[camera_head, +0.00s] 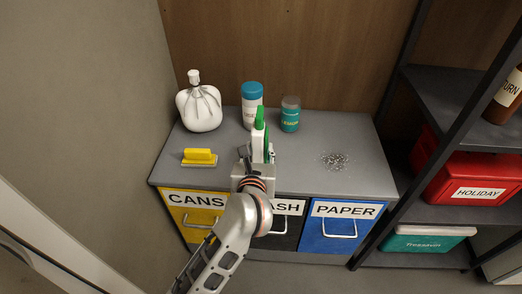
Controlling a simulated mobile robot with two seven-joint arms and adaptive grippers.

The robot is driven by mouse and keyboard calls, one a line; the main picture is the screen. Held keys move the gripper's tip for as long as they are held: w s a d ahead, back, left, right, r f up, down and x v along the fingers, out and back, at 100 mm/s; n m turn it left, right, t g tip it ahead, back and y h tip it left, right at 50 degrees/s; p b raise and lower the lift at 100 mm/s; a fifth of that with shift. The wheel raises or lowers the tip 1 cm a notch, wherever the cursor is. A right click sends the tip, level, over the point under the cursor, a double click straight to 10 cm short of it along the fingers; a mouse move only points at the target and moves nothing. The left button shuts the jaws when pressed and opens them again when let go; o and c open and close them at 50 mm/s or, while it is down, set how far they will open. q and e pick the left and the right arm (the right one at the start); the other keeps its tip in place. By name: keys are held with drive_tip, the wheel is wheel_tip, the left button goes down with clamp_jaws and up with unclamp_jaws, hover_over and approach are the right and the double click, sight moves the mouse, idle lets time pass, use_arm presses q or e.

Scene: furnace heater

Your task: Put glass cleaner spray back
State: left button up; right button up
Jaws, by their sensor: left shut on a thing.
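The glass cleaner spray (259,121) looks like a white and green bottle and shows in the middle of the head view, over the grey counter top (310,176). My left gripper (257,156) is shut on it from the front. The gripper hides the lower part of the spray, so I cannot tell whether it touches the counter. My right gripper is not in view.
On the counter are a white tied bag (199,108), a yellow brush (200,156), a blue-capped canister (252,94), a teal jar (290,120) and a speckled spill (335,161). A dark shelf (450,215) with a red box (465,180) stands at right.

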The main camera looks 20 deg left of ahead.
use_arm(q)
drive_tip(key=shift+r, duration=0.25)
drive_tip(key=shift+f, duration=0.2)
drive_tip(key=o, duration=0.6)
drive_tip(key=shift+f, duration=0.1)
drive_tip(key=shift+o, duration=0.2)
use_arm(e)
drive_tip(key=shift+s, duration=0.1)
use_arm(q)
drive_tip(key=shift+s+r, duration=0.1)
drive_tip(key=shift+r, duration=0.25)
drive_tip(key=p+v, duration=0.1)
drive_tip(key=v, duration=1)
drive_tip(key=shift+s+d+p, duration=0.15)
drive_tip(key=shift+s+p, duration=0.2)
drive_tip(key=shift+s, duration=0.05)
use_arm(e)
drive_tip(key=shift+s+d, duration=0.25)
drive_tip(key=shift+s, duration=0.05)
